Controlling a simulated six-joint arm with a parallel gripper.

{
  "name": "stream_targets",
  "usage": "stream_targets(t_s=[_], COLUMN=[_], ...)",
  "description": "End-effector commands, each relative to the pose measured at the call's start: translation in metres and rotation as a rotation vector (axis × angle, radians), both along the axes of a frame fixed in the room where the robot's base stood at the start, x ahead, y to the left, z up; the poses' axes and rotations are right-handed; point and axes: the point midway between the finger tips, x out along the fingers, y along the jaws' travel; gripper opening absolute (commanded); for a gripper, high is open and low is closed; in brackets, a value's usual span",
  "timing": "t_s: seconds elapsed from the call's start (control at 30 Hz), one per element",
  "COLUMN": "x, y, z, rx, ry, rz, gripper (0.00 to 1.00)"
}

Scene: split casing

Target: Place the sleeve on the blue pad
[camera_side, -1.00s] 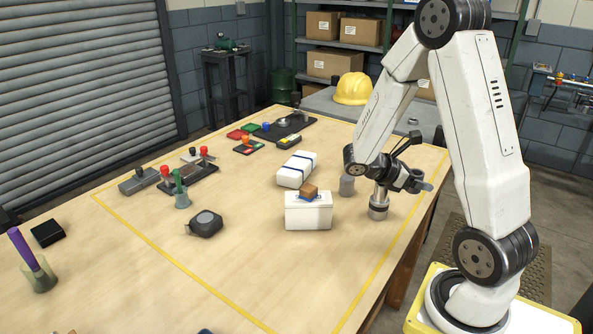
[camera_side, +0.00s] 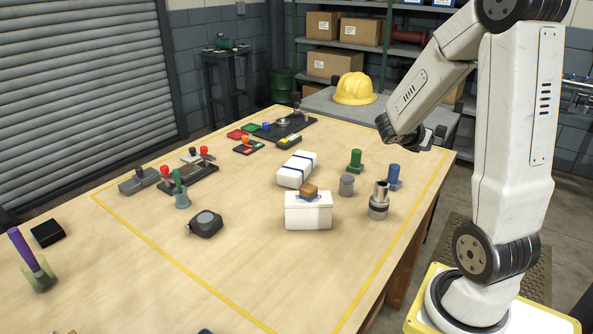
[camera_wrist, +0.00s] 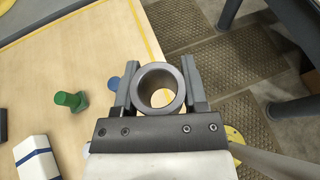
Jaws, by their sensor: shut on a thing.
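The sleeve (camera_wrist: 179,90) is a grey, open-ended tube in the wrist view. My gripper (camera_wrist: 161,84) is shut on it, with one finger on each side, and I look down through its bore. In the side view my gripper (camera_side: 437,136) is raised at the table's right edge, largely hidden behind my own wrist, and the sleeve cannot be made out there. No blue pad can be clearly identified; a small blue piece (camera_side: 266,126) lies at the back by a green and a red one, and its form is too small to tell.
A silver fitting (camera_side: 378,202), a blue peg (camera_side: 393,177), a green peg (camera_side: 355,161) and a grey cylinder (camera_side: 346,185) stand on the right. A white box (camera_side: 308,214) carries a wooden block. A tape measure (camera_side: 206,224) lies left. The front middle of the table is clear.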

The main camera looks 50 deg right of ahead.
Motion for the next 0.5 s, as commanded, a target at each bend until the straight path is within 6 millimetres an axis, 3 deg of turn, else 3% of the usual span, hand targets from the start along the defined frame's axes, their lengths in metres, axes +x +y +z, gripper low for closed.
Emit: stream_targets(t_s=[0.5], x=[0.031], y=[-0.037], z=[-0.022], rx=[0.000], ry=[0.000], rz=[-0.002], gripper=[0.00])
